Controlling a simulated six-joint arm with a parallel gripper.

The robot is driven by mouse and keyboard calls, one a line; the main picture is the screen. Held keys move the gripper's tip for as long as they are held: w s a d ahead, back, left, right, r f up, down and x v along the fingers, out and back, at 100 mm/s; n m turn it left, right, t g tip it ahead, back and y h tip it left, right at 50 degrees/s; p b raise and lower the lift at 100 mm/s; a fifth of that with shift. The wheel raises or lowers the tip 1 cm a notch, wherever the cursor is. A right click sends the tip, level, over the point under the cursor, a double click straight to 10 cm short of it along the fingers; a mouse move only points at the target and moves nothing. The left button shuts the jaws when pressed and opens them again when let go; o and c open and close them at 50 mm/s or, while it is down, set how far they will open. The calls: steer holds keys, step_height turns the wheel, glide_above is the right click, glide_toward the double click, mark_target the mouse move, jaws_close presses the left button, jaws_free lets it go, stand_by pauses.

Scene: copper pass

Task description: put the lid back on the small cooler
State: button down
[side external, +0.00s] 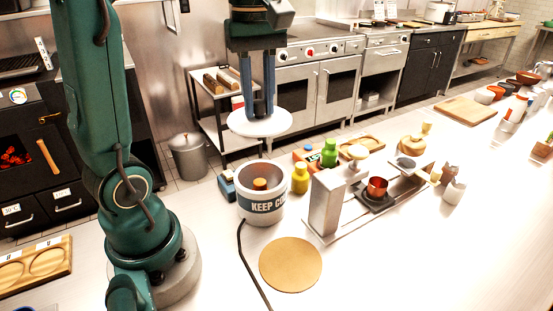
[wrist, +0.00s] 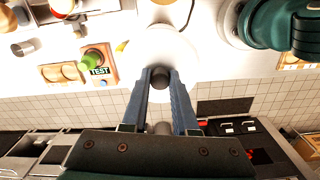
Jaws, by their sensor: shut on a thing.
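My gripper (side external: 259,113) is shut on the white round lid (side external: 240,124), holding it by the middle, roughly level in the air. The small cooler (side external: 262,212) is a white round tub with a dark "KEEP CO..." band, standing open on the counter. A brown-topped thing (side external: 260,184) shows inside it. In the side view the lid hangs above the cooler with a clear gap; how well they line up in depth I cannot tell. In the wrist view my fingers (wrist: 160,72) meet over the pale lid (wrist: 178,48), and the cooler is not clearly made out.
A yellow bottle (side external: 300,179) and a blue item (side external: 227,185) stand close beside the cooler. A metal stand (side external: 325,203) is to its right, a round tan board (side external: 290,264) in front. A dark cord (side external: 252,272) runs across the counter.

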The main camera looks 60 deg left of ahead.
mark_target(258, 116)
steer(key=shift+a+f, duration=0.2)
steer(key=shift+f, duration=5.5)
steer(key=shift+f, duration=0.15)
steer(key=shift+c, duration=0.6)
jaws_free()
steer(key=shift+r, duration=3.5)
